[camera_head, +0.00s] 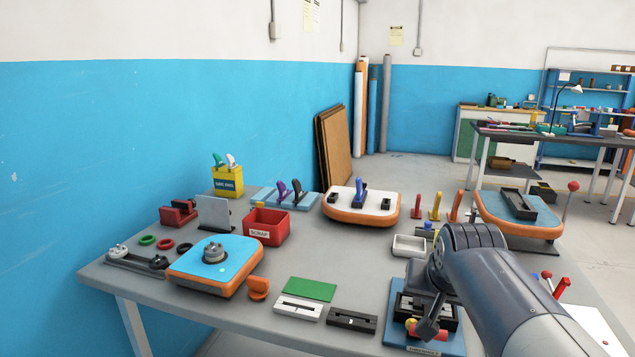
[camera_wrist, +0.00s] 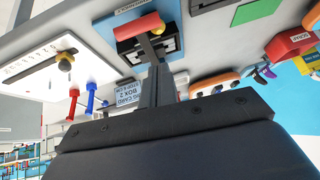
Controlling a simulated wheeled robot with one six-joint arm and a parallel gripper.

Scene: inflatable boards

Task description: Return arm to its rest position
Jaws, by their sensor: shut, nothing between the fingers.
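My arm comes in from the lower right of the head view and reaches over the table's right part. My gripper (camera_head: 428,326) points down above a blue-based fixture (camera_head: 398,336) with a dark block on it. In the wrist view my gripper (camera_wrist: 151,42) shows its fingers together, with nothing held between them. A red cylinder (camera_wrist: 138,27) with a yellow end appears by the fingertips, over the fixture. I cannot tell whether the fingers touch it. My arm hides part of the fixture and the table behind it.
The grey table (camera_head: 245,313) holds a blue-topped orange board (camera_head: 200,272), a white-topped board (camera_head: 340,206), a red scrap bin (camera_head: 265,228), a white tray (camera_head: 408,246) and upright coloured pegs (camera_head: 436,208). Another board (camera_head: 520,210) stands beyond my arm. A white panel (camera_wrist: 40,62) lies nearby.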

